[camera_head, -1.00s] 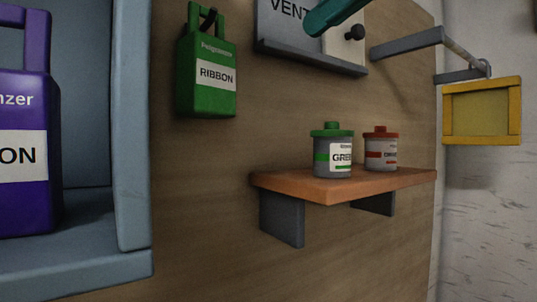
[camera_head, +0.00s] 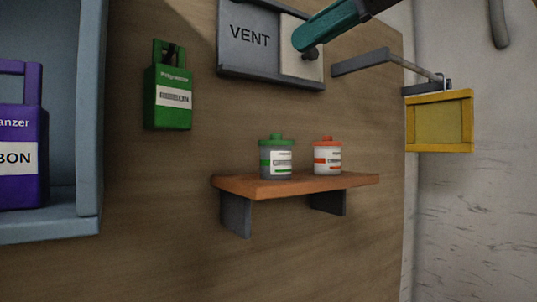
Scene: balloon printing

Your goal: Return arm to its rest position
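A teal and dark part of my arm (camera_head: 332,24) reaches in from the top right. Its rounded teal end lies over the pale sliding panel of the vent (camera_head: 250,38), beside a dark knob (camera_head: 309,54). I cannot tell whether that end touches the knob. No gripper fingers can be made out, so whether the gripper is open or shut does not show.
A wooden shelf (camera_head: 300,187) holds a green-lidded canister (camera_head: 276,158) and a red-lidded canister (camera_head: 327,157). A green ribbon cartridge (camera_head: 168,90) hangs on the wall. A purple cartridge (camera_head: 20,140) stands in a blue-grey cabinet (camera_head: 90,120). A yellow frame (camera_head: 439,121) hangs from a bracket (camera_head: 388,62) at right.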

